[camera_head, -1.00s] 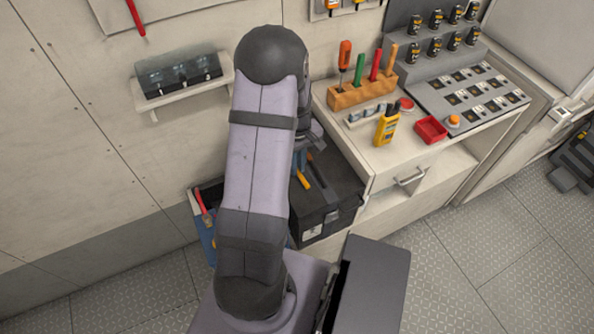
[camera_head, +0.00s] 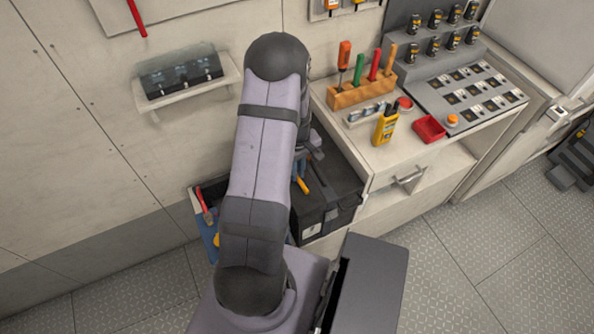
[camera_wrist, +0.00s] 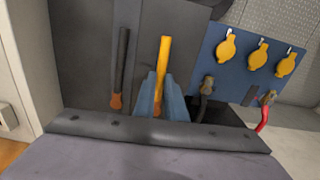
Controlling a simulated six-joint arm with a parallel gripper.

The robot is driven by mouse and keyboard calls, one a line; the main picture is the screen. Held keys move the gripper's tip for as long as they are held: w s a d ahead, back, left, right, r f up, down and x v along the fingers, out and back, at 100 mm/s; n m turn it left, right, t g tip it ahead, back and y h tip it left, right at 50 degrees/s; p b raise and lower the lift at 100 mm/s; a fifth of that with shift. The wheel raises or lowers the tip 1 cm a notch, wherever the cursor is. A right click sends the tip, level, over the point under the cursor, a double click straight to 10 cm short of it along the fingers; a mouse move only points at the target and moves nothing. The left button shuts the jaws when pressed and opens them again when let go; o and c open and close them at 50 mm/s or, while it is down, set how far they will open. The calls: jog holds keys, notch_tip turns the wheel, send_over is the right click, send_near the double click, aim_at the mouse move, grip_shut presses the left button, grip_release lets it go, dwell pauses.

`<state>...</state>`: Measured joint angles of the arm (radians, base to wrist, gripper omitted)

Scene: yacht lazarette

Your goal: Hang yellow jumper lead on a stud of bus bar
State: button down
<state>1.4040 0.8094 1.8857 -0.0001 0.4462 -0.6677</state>
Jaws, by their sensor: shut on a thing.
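The yellow jumper lead (camera_wrist: 164,52) is a straight yellow piece with an orange end in the wrist view. My gripper (camera_wrist: 162,82) has its blue-grey fingers shut on it. In the head view my gripper (camera_head: 299,170) is mostly behind my arm, over the black case (camera_head: 335,190), and a bit of the yellow lead (camera_head: 303,185) shows below it. A black piece with an orange end (camera_wrist: 122,50) lies to the left of the lead in the wrist view. I cannot tell for sure which part is the bus bar.
A blue panel (camera_wrist: 232,72) with yellow tags and a red lead (camera_wrist: 262,118) is to the right in the wrist view. A wall shelf (camera_head: 195,90) carries a clear-covered black unit (camera_head: 180,75). The counter (camera_head: 400,155) holds tools and a red tray (camera_head: 430,129).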

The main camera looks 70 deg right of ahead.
jog(key=shift+f, duration=0.25)
jog(key=c, duration=1.8)
grip_release()
jog(key=shift+r, duration=0.1)
notch_tip(320, 180, up, 2)
jog(key=shift+r+b, duration=0.1)
jog(key=shift+b, duration=0.45)
jog(key=shift+w+a+r+b, duration=0.1)
jog(key=shift+r+b, duration=0.4)
jog(key=shift+r, duration=0.8)
jog(key=shift+a+r+b, duration=0.1)
jog(key=shift+r+b, duration=0.4)
jog(key=shift+r, duration=0.75)
jog(key=shift+w, duration=0.1)
